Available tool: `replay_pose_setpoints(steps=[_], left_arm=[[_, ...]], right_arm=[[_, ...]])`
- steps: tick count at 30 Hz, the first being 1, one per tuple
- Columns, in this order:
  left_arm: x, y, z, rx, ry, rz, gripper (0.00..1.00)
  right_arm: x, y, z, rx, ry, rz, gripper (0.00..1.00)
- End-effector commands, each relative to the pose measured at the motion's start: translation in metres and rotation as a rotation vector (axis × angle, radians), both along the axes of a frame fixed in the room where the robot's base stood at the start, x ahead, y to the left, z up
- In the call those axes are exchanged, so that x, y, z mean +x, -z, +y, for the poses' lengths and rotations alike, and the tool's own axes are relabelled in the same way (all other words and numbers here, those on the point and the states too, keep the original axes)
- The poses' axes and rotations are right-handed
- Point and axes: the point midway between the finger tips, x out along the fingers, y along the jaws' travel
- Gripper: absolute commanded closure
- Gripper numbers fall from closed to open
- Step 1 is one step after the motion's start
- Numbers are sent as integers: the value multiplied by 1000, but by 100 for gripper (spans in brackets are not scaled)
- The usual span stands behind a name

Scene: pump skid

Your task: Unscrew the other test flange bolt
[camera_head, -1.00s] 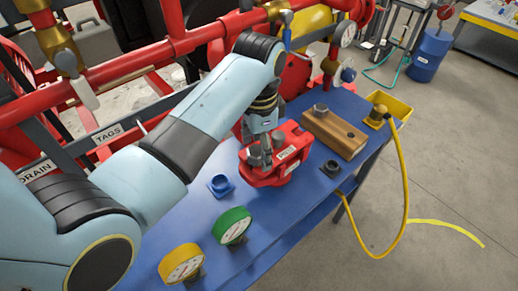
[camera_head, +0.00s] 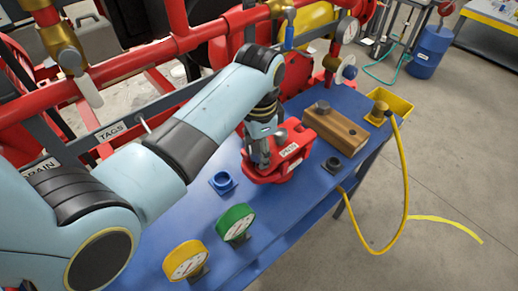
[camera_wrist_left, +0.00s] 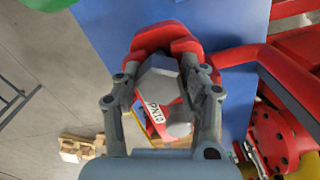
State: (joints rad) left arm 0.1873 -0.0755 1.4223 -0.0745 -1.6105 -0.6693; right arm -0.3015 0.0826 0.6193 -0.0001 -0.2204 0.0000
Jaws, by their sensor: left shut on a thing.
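The red test flange (camera_head: 290,163), labelled PN10, sits on the blue bench. My left gripper (camera_head: 261,160) points down at the flange's left side, with its fingers closed around a grey bolt head. In the left wrist view, the grey hex bolt head (camera_wrist_left: 160,82) lies between the two fingers, above the red flange (camera_wrist_left: 150,42). The bolt's shank is hidden, so I cannot tell how deep it sits. My right gripper is not in view.
A wooden block (camera_head: 338,130) with a grey bolt (camera_head: 322,106) in it stands right of the flange. Red pipework (camera_head: 150,60) runs behind. A yellow hose (camera_head: 405,190) hangs at the right.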

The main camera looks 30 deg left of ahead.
Motion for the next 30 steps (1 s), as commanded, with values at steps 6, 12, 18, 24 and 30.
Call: replay_pose_setpoints(steps=[6,12,18,24,30], left_arm=[[0,0,0,0,0,0,84],[0,0,0,0,-62,0,92],[0,0,0,0,-416,0,92],[0,0,0,0,-797,0,92],[0,0,0,0,-1154,0,92]], right_arm=[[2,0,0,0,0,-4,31],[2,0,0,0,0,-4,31],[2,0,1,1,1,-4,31],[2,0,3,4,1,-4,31],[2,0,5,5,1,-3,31]])
